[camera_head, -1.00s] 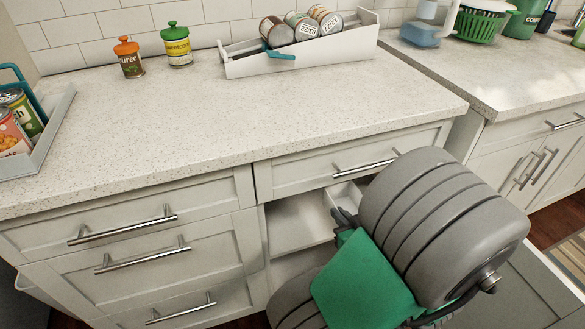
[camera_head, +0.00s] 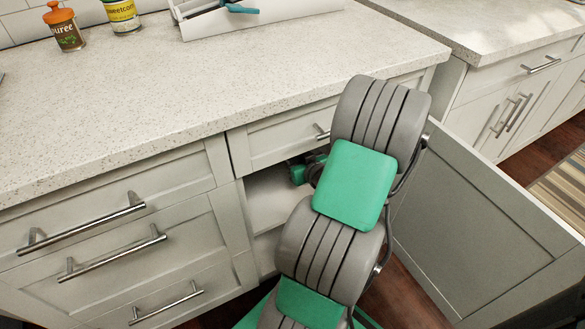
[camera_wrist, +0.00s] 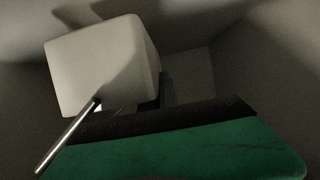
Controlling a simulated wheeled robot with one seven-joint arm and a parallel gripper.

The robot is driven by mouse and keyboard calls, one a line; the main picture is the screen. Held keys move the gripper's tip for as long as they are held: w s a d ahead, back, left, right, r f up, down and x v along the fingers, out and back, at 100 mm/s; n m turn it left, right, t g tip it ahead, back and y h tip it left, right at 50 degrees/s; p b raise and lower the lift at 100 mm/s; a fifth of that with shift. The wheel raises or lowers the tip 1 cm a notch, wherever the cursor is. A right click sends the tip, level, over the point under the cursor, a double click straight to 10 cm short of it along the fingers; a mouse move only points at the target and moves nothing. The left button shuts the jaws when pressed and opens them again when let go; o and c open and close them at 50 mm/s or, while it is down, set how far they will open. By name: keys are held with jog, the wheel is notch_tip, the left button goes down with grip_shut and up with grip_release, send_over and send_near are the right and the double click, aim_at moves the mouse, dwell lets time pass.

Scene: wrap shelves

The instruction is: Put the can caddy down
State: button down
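My gripper (camera_head: 302,171) reaches into the open lower cabinet (camera_head: 268,198), mostly hidden by my arm. In the wrist view a pale, rounded block (camera_wrist: 103,66) with a thin metal rod (camera_wrist: 68,138) fills the upper left, close to my green and dark wrist parts. I cannot tell whether it belongs to a caddy. My fingertips are not clear, nor whether they hold anything. A white can caddy (camera_head: 222,24) with a teal catch stands on the counter at the back, cut off by the top of the head view and apart from my gripper.
An orange-lidded puree can (camera_head: 64,30) and a sweetcorn can (camera_head: 122,14) stand on the counter (camera_head: 150,105), whose front is clear. The cabinet door (camera_head: 470,215) stands open at the right of my arm. Drawers with bar handles (camera_head: 85,225) are at the left.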

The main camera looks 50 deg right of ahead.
jog(key=shift+w+d+f+b, duration=0.1)
jog(key=shift+f+b, duration=0.45)
jog(key=shift+f, duration=0.45)
jog(key=shift+w+d+f+b, duration=0.1)
jog(key=shift+f+b, duration=0.4)
jog(key=shift+f, duration=0.45)
jog(key=c, duration=1.6)
grip_release()
jog(key=shift+a, duration=0.1)
jog(key=shift+c, duration=0.2)
jog(key=shift+s+r+p, duration=0.25)
jog(key=shift+r+p, duration=0.1)
jog(key=shift+p, duration=0.05)
jog(key=p+v, duration=0.2)
jog(key=v, duration=0.9)
jog(key=shift+s, duration=0.2)
jog(key=shift+a, duration=0.15)
